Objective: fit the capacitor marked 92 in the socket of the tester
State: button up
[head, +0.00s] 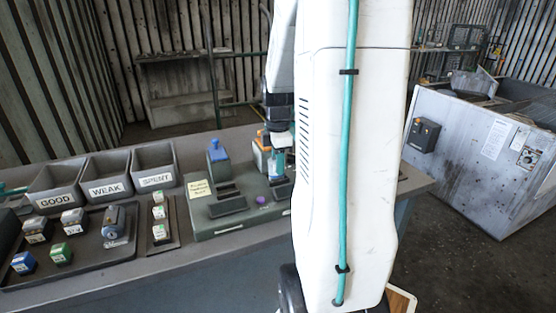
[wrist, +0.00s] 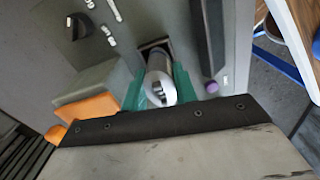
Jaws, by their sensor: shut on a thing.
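My gripper (wrist: 160,92) has green fingers, shut on a silver cylindrical capacitor (wrist: 160,72) in the wrist view. No number can be read on it. The far end of the capacitor lines up with a dark socket (wrist: 154,46) on the tester (wrist: 222,50); I cannot tell whether it is in the socket or just above it. In the head view the tester (head: 247,222) is a grey-green box on the bench. My white arm hides its right part and most of the gripper (head: 277,160).
Beside the fingers is a grey block with an orange part (wrist: 88,108). A blue-handled part (head: 217,152) stands on the tester's left. Bins marked GOOD (head: 55,200), WEAK (head: 106,189) and SPENT (head: 155,180) and a tray (head: 88,262) with several small blocks stand to the left.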

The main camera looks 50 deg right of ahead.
jog(key=shift+f, duration=0.35)
jog(key=o, duration=0.9)
notch_tip(320, 180, up, 8)
jog(key=shift+f, duration=0.1)
